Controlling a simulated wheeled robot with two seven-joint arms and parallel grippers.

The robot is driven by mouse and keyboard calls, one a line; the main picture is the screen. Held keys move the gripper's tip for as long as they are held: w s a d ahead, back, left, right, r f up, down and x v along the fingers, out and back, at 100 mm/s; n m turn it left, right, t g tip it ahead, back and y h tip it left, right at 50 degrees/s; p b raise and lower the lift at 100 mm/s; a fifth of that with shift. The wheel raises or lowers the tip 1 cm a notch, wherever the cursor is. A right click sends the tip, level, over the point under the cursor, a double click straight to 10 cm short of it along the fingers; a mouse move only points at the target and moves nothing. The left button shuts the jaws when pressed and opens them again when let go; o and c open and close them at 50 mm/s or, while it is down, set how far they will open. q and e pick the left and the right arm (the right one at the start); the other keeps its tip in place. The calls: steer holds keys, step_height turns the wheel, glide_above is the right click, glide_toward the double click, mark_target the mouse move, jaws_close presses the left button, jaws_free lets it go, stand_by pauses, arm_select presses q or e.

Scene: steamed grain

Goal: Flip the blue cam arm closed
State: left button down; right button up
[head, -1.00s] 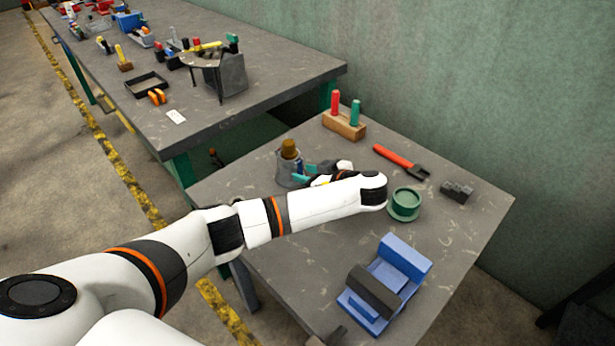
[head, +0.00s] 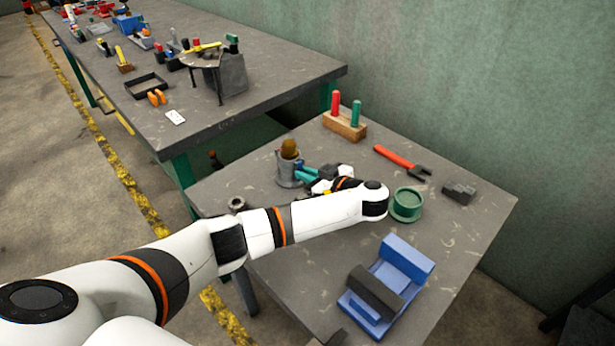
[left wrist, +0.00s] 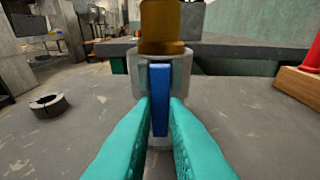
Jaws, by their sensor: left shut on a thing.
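The blue cam arm (left wrist: 160,98) stands out in front of a grey clamp body (left wrist: 181,72) in the left wrist view, running nearly upright in that picture. A bronze cylinder (left wrist: 161,25) rises from the top of the clamp body. In the head view the clamp body (head: 286,172) and bronze cylinder (head: 289,149) stand near the table's left edge, and the cam arm is mostly hidden. My left gripper (left wrist: 160,112) has teal fingers shut on the lower part of the cam arm; it also shows in the head view (head: 304,171). My right gripper is not seen.
A grey ring (head: 237,204) lies near the left edge. A green round pot (head: 407,205), blue fixture (head: 403,258), orange-handled tool (head: 400,160), dark block (head: 459,193) and wooden holder (head: 344,125) with red and green pegs stand around.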

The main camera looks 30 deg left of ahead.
arm_select(q)
steer(key=c, duration=1.4)
jaws_free()
steer(key=shift+a, duration=0.1)
steer(key=shift+c, duration=0.2)
step_height(320, 180, up, 10)
steer(key=p, duration=0.1)
steer(key=shift+p, duration=0.4)
